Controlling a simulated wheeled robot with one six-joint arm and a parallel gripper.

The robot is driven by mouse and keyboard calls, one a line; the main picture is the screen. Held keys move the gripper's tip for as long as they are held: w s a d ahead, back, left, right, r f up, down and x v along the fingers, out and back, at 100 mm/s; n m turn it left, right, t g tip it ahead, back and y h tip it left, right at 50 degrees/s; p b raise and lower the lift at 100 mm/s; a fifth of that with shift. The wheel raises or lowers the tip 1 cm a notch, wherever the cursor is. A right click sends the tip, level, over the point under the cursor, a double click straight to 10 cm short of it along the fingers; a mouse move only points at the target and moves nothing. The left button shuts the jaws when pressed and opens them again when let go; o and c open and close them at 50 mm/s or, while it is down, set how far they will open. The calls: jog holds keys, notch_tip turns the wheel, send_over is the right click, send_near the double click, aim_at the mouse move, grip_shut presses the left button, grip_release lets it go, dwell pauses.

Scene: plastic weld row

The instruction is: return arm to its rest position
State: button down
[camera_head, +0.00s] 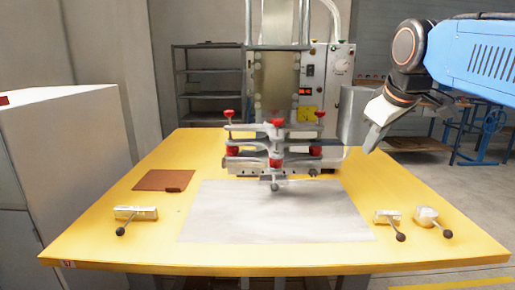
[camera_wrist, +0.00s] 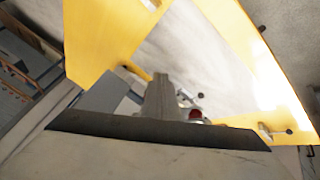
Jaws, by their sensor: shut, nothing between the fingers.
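My gripper (camera_head: 372,146) hangs at the upper right in the head view, at the end of my blue and black arm. It points down and to the left, appears near the right side of the yellow table (camera_head: 110,245), and touches nothing that I can see. Its fingers look closed and empty. In the wrist view the gripper (camera_wrist: 160,82) shows as a grey narrow shape in the middle, with the tilted yellow table and its pale sheet behind it.
A welding press (camera_head: 275,150) with red knobs stands at the table's back. A white sheet (camera_head: 270,225), a brown plate (camera_head: 163,180) and lever clamps (camera_head: 135,213) lie on the table. A white cabinet (camera_head: 65,150) is at left. Shelves (camera_head: 207,85) stand behind.

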jog(key=s+f+m+g, duration=0.1)
jog(key=s+f+m, duration=0.2)
jog(key=s+f, duration=0.7)
jog(key=s+d+f+m, duration=0.1)
jog(key=s+f+m, duration=0.2)
jog(key=s+f, duration=0.7)
notch_tip(320, 180, down, 8)
jog(key=shift+s+d+r+m+g, duration=0.1)
jog(key=shift+s+d+m+g, duration=0.2)
jog(key=shift+g, duration=0.1)
